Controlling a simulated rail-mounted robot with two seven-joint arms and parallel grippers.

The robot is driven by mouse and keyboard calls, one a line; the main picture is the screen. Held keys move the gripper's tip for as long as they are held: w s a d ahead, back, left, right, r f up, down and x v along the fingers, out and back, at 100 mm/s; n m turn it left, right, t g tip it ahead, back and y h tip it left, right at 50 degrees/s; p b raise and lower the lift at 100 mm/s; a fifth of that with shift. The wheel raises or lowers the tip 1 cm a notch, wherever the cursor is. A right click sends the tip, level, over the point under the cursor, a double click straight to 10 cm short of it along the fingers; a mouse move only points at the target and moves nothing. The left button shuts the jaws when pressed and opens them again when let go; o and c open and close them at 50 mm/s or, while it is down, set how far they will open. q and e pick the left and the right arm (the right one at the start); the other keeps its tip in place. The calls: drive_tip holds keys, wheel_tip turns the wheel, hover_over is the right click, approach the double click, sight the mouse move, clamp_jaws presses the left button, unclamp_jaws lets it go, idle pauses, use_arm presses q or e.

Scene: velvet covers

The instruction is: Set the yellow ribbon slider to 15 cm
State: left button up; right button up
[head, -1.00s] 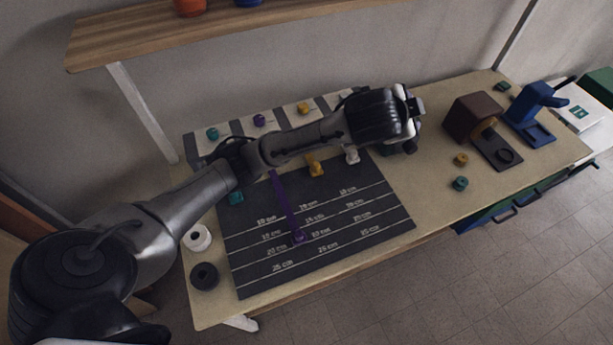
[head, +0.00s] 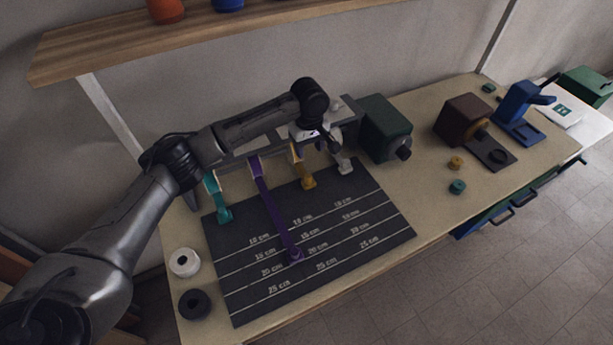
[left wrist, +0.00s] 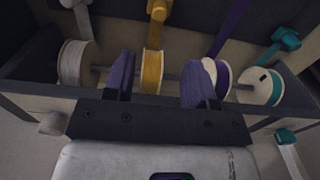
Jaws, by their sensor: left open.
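The yellow slider (head: 308,183) sits at the end of its short yellow ribbon near the far edge of the dark scale mat (head: 385,245), above the nearest printed 10 cm line. The slider also shows at the top of the left wrist view (left wrist: 159,9), with the yellow spool (left wrist: 152,60) below it. My left gripper (left wrist: 160,80) is open, its purple fingertips on either side of the yellow spool in the picture; contact cannot be told. In the head view my left gripper (head: 310,138) is over the spool rack, partly hidden by my arm. My right gripper is not in view.
The purple slider (head: 295,254) is pulled far down the mat. The teal slider (head: 224,214) and white slider (head: 346,168) sit near its far edge. A dark green box (head: 384,125) stands right of the rack. A wooden shelf (head: 120,52) hangs behind.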

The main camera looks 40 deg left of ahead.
sight(309, 176)
use_arm(q)
drive_tip(key=shift+n, duration=0.8)
wheel_tip(309, 176, down, 14)
drive_tip(key=b, duration=0.3)
drive_tip(key=shift+r, duration=0.15)
drive_tip(key=c, duration=0.3)
clamp_jaws()
